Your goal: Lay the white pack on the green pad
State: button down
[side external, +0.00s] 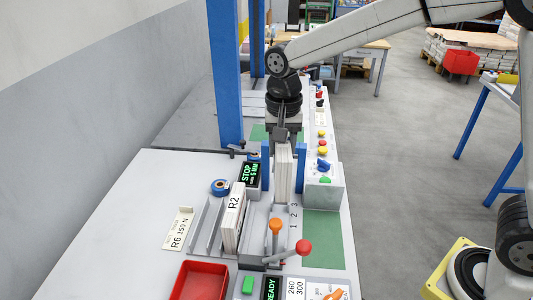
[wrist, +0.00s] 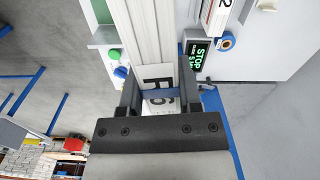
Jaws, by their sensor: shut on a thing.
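My gripper (side external: 281,134) points down and is shut on a white pack (side external: 283,176), held upright on edge between two blue posts. In the wrist view the white pack (wrist: 157,30) runs away between the two fingers (wrist: 159,97), its near end carrying a black-printed label. I cannot tell whether its lower edge touches the rack. A green pad (side external: 323,240) lies flat on the right of the table, bare, in front of a grey control box. Another green patch (side external: 258,132) shows behind my gripper, partly hidden. A second white pack marked R2 (side external: 233,217) stands in the slotted rack.
A red tray (side external: 199,281) is at the front left. Orange (side external: 276,226) and red (side external: 304,247) lever knobs stand between rack and green pad. The grey control box (side external: 323,185), STOP display (side external: 250,176) and blue tape roll (side external: 220,186) are nearby.

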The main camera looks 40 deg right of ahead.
jog(key=n, duration=0.1)
jog(key=f+n, duration=0.1)
jog(key=n, duration=0.1)
jog(key=s+d+n, duration=0.1)
jog(key=shift+d+f+n, duration=0.1)
jog(key=shift+f+n, duration=0.15)
jog(key=shift+n, duration=0.15)
jog(key=s+d+f+n, duration=0.3)
jog(key=s+f+n, duration=0.1)
jog(key=n, duration=1.1)
jog(key=s+d+f+n, duration=0.3)
jog(key=f+n, duration=0.1)
jog(key=n, duration=1)
jog(key=shift+s+d+n, duration=0.2)
jog(key=shift+s+n, duration=0.2)
jog(key=shift+f, duration=0.1)
jog(key=shift+f, duration=0.15)
notch_tip(320, 180, down, 8)
jog(key=shift+r, duration=0.25)
jog(key=shift+f, duration=0.55)
dwell(0.6)
